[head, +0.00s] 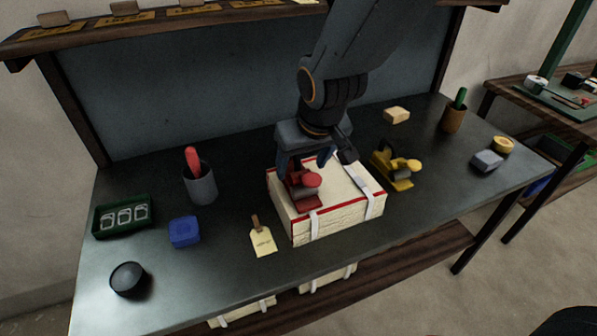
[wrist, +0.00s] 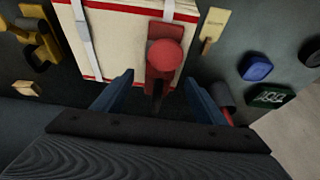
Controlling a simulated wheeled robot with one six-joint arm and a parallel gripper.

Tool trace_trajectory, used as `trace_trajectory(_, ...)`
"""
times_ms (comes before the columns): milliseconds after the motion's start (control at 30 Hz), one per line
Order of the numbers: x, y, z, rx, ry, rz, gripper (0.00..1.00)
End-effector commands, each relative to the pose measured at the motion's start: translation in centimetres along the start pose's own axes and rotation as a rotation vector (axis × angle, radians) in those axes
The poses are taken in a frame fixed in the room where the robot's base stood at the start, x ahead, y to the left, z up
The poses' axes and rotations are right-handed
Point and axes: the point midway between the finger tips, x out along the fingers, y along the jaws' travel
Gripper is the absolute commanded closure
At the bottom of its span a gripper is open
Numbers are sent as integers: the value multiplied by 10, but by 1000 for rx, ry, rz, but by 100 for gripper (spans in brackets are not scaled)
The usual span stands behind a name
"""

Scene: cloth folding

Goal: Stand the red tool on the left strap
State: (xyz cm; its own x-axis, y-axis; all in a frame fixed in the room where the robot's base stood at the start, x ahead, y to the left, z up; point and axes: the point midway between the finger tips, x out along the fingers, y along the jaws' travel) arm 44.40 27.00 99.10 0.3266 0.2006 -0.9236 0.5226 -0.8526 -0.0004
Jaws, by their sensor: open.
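The red tool (head: 306,186) stands upright on top of the cream, red-edged box (head: 345,217), toward its left side. It also shows in the wrist view (wrist: 165,58). The left strap (head: 314,226) shows on the box's front face, in line with the tool; the tool covers part of it on top. The right strap (head: 364,179) is bare. My gripper (head: 315,166) is open above the box, its fingers (wrist: 159,78) on either side of the tool's rear part with gaps visible. Whether the tool's base touches the strap along its whole length is hidden.
A yellow tool (head: 397,168) stands right of the box. A grey cup (head: 200,185) with a red handle, a blue block (head: 184,231) and a green tray (head: 122,215) are on the left. A paper tag (head: 263,241) lies near the box. The front right of the bench is clear.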

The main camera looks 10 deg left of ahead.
Motion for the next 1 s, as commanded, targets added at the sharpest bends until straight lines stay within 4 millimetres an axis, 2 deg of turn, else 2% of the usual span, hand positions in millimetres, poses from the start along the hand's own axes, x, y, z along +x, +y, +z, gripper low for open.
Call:
trace_trajectory(200, -36, 0, -1, 0, 3, 0, 35)
trace_trajectory(400, -57, 0, 0, -1, 1, 0, 35)
trace_trajectory(600, -64, 0, 0, -1, -1, 0, 35)
trace_trajectory(1000, -64, 0, 0, 0, -1, 0, 35)
